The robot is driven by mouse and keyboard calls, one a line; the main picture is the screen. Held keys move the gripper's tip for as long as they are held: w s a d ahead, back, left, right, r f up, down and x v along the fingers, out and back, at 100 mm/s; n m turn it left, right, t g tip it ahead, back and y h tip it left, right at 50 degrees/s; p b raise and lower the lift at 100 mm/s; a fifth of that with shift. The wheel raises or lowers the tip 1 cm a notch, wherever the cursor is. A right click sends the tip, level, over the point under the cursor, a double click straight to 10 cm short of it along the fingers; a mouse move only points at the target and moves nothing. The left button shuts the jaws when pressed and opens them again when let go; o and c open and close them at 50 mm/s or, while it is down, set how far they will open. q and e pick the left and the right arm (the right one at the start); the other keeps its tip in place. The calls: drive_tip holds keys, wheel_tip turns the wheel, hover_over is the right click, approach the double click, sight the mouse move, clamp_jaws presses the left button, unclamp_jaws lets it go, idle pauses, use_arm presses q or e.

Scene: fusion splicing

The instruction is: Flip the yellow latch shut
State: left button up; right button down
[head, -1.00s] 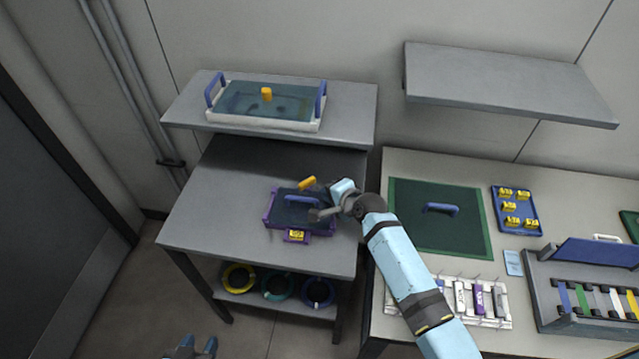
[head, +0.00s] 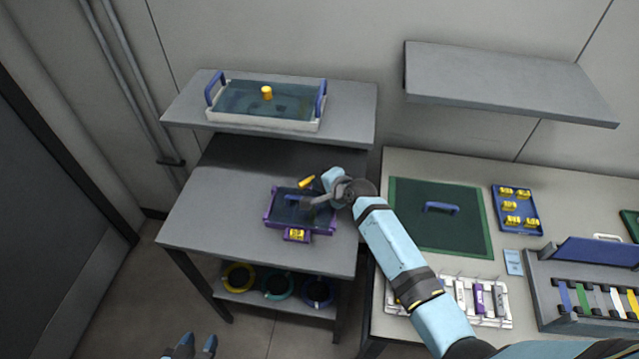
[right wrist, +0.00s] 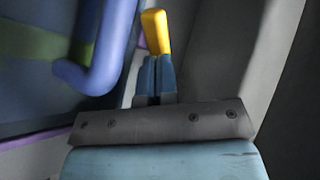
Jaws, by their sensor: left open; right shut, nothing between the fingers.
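The yellow latch (head: 307,181) stands out at the back edge of a purple-rimmed box (head: 268,221) with a dark blue lid. In the right wrist view the latch (right wrist: 156,32) rises just beyond my right fingertips; I cannot tell whether they touch it. My right gripper (head: 308,203) is shut and empty, over the right part of the box. The box's blue handle (right wrist: 108,50) is left of the fingers in the wrist view. My left gripper (head: 195,346) is open and low at the bottom edge, away from the table.
The box sits on a grey table (head: 205,205) with a raised shelf behind, holding a white tray (head: 265,124). A yellow-labelled purple tab (head: 297,235) is at the box's front. Coils lie on the lower shelf. Right, a bench (head: 440,165) holds a green mat and racks.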

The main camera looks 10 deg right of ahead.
drive_tip(key=shift+w+d+n+g+y+b, duration=0.2)
drive_tip(key=shift+n+g+y+b, duration=0.2)
drive_tip(key=shift+n+y+b, duration=0.25)
drive_tip(key=n+g+y+b, duration=0.1)
drive_tip(key=w+n+g+y+b, duration=0.1)
drive_tip(key=n+b, duration=0.1)
drive_tip(key=shift+d+f+b, duration=0.15)
drive_tip(key=shift+f+b, duration=0.05)
drive_tip(key=shift+b, duration=0.1)
drive_tip(key=shift+w+r+n+g+y+b, duration=0.1)
drive_tip(key=shift+w+n+g+y+b, duration=0.1)
drive_tip(key=shift+n+g+y+b, duration=0.35)
drive_tip(key=shift+w+r+n+g+y+b, duration=0.1)
drive_tip(key=shift+w+n+g+y+b, duration=0.15)
drive_tip(key=shift+n+g+b, duration=0.5)
drive_tip(key=shift+w, duration=0.15)
